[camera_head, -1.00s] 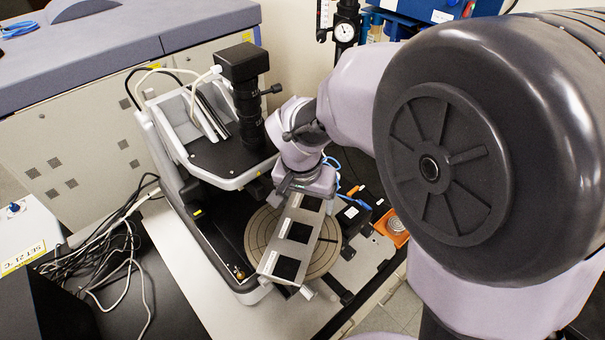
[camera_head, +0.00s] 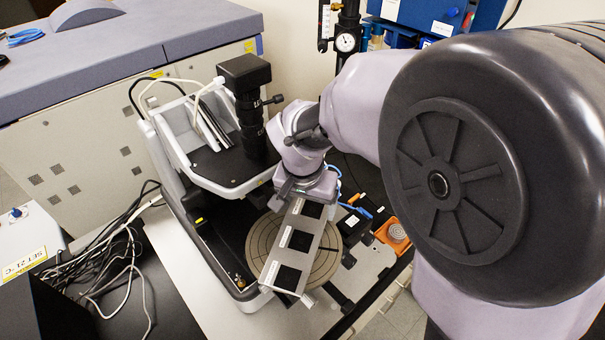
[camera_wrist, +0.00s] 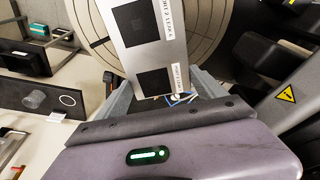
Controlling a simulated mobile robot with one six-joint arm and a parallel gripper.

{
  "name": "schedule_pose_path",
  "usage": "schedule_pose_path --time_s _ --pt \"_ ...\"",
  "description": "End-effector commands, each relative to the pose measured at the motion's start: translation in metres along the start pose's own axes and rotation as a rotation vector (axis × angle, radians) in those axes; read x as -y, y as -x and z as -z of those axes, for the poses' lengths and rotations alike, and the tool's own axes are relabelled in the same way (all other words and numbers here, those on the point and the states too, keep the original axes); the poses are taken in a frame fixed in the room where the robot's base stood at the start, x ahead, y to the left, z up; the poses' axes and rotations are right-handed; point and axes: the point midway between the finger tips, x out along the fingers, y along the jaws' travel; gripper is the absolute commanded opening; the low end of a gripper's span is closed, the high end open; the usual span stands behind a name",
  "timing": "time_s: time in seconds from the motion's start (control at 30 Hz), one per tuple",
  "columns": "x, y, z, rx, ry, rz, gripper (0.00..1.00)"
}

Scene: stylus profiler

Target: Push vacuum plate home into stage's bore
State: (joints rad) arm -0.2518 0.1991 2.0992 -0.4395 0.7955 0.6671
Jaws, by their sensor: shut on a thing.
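A long silver plate (camera_head: 296,246) with three dark square pads and small white labels, apparently the vacuum plate, lies over the round, ringed tan stage (camera_head: 258,243). In the wrist view the plate (camera_wrist: 180,42) runs up from the jaws, with the stage's rings (camera_wrist: 205,14) behind it. My gripper (camera_head: 308,190) is shut on the plate's far end; its jaws (camera_wrist: 162,95) flank that end in the wrist view. The plate's underside and the stage's bore are hidden, so I cannot tell how far it is seated.
The profiler's frame with a black microscope column (camera_head: 248,110) stands just left of my gripper. An orange tray (camera_head: 393,235) with a round part lies to the right. A black block (camera_head: 352,226) sits beside the stage. Cables (camera_head: 95,262) are tangled at the left.

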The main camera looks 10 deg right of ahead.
Motion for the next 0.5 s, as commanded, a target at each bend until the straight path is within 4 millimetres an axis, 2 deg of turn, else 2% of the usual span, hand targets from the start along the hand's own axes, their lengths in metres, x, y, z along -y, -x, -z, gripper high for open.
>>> schedule_pose_path --time_s 0.5 --pt "0.0003 0.0013 0.0032 0.08 0.001 -0.008 0.07"
